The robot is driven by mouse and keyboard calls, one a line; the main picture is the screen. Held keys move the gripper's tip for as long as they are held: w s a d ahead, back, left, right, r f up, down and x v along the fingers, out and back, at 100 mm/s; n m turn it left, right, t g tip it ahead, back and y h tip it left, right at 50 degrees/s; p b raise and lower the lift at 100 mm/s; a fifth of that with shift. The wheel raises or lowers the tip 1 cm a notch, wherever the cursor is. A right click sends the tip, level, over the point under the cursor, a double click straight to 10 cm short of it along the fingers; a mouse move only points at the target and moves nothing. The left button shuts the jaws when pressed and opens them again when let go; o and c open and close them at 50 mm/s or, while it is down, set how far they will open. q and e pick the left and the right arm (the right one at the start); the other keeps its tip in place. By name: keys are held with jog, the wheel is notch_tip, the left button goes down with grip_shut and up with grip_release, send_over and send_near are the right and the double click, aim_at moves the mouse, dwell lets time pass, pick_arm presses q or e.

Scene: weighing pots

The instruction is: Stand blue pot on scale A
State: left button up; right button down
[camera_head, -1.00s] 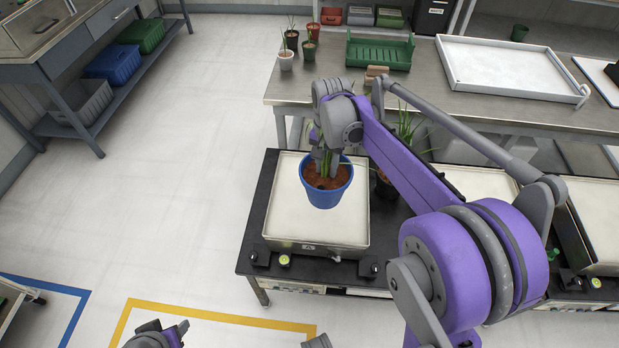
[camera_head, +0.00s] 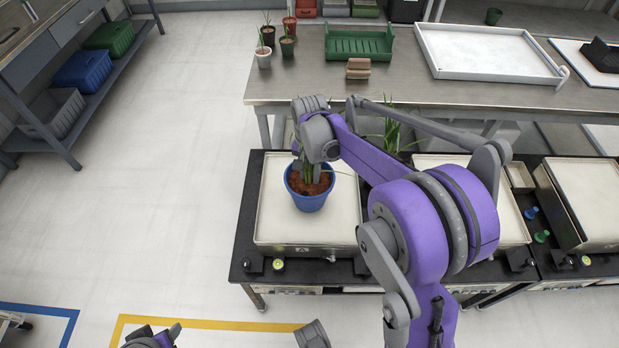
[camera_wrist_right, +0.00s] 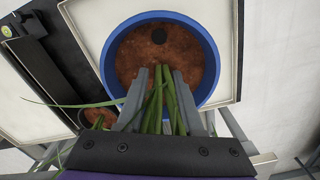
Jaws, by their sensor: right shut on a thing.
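The blue pot (camera_head: 307,203), with brown soil and a green plant, is upright over the pale plate of scale A (camera_head: 275,225). I cannot tell whether its base touches the plate. My right gripper (camera_head: 310,168) is above the pot, shut on the plant's green stems. The wrist view shows the stems between the fingers (camera_wrist_right: 156,98) and the blue rim (camera_wrist_right: 212,60) around the soil. A gripper that looks like my left one (camera_head: 158,338) is partly in view at the bottom edge; its jaw state is unclear.
Another plant (camera_head: 392,132) stands behind my right arm, its pot mostly hidden in the head view. More scales (camera_head: 590,200) stand to the right. The back bench holds small potted plants (camera_head: 264,55), a green crate (camera_head: 358,43) and a white tray (camera_head: 490,55). Floor at left is clear.

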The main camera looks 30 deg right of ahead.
jog(key=shift+f, duration=1.15)
jog(key=c, duration=0.6)
grip_release()
jog(key=shift+o, duration=0.2)
